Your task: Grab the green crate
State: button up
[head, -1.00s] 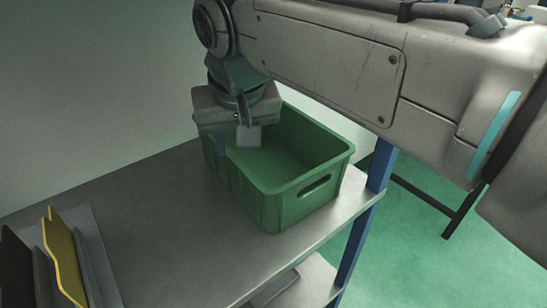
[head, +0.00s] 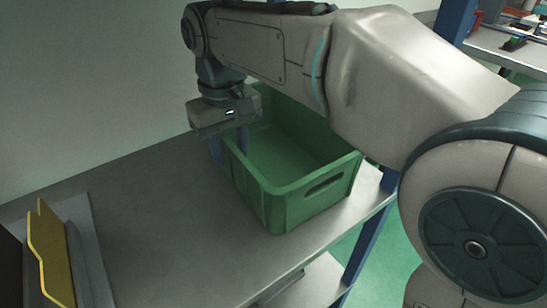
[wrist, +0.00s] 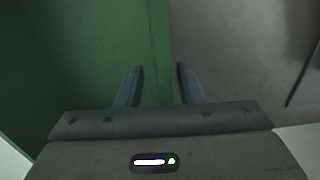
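The green crate (head: 305,205) stands upright and open-topped on the grey metal bench top (head: 155,215). Its inside looks empty, and an oblong handle slot shows in its near right end wall. My gripper (head: 231,157) points down at the crate's left long wall, with one finger outside it and one on the inner side. In the wrist view my gripper (wrist: 159,70) has its two fingers apart, with the crate's wall (wrist: 154,40) running between them. I cannot tell whether either finger touches it. My arm hides the crate's far right part.
A yellow plate (head: 52,255) stands upright in a grey holder at the near left. Blue posts (head: 362,245) support the bench at the right, with a lower shelf below. A plain wall is behind. The bench left of the crate is clear.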

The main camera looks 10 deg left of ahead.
notch_tip(320, 180, down, 3)
jog(key=shift+r+b, duration=0.1)
jog(key=shift+b, duration=0.3)
jog(key=shift+r, duration=0.1)
grip_shut()
